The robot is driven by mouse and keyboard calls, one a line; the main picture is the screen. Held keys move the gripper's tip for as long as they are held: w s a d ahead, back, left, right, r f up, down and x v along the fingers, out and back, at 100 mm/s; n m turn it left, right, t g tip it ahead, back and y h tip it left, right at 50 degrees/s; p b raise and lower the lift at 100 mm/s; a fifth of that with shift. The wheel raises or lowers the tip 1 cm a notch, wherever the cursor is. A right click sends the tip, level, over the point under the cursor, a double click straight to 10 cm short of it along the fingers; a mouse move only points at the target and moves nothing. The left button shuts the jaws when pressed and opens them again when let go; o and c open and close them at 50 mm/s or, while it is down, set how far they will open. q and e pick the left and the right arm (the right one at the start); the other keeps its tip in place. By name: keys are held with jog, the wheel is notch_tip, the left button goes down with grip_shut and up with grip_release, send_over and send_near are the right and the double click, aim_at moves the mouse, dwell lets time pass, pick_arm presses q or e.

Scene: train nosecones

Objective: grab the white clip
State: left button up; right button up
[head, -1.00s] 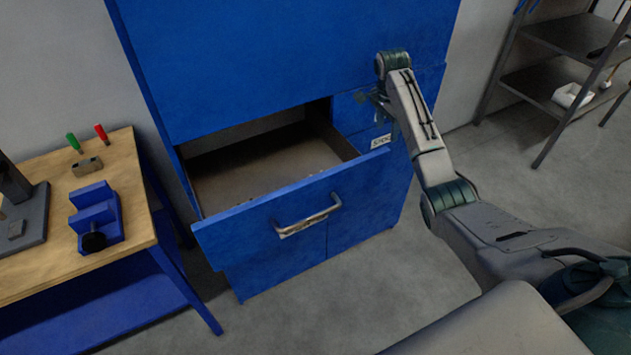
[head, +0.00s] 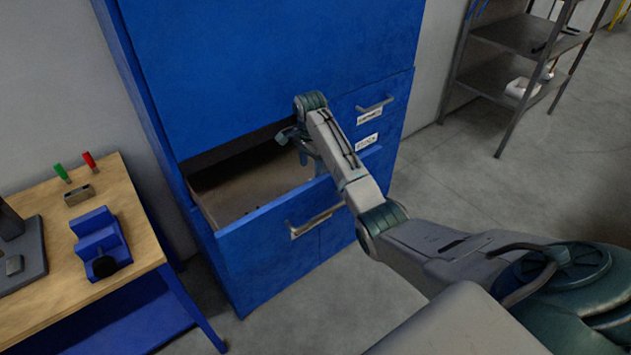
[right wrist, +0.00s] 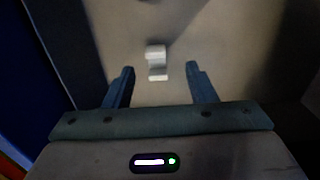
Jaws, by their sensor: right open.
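The white clip (right wrist: 156,62) lies on the drawer floor in the right wrist view, slightly blurred. It shows between and just beyond the two fingertips of my right gripper (right wrist: 159,72). The fingers are apart with nothing between them. In the head view my right gripper (head: 296,145) is over the open drawer, near its right side. The clip cannot be made out in the head view. The open blue drawer (head: 270,235) has a metal handle (head: 316,222) on its front. My left gripper is not in view.
The blue cabinet (head: 270,60) rises behind the drawer, with a shut labelled drawer (head: 378,108) at right. A wooden workbench (head: 150,225) stands at left with a blue fixture (head: 98,240). A metal shelf rack (head: 525,40) stands back right. The floor between is clear.

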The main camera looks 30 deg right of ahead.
jog(key=shift+f, duration=0.3)
jog(key=shift+a+f, duration=0.1)
jog(key=f+p, duration=0.3)
jog(key=f, duration=0.1)
jog(key=shift+s+a, duration=0.15)
jog(key=shift+s, duration=0.2)
jog(key=shift+f, duration=0.5)
jog(key=shift+c, duration=0.4)
jog(key=c, duration=0.7)
jog(key=shift+c, duration=1.4)
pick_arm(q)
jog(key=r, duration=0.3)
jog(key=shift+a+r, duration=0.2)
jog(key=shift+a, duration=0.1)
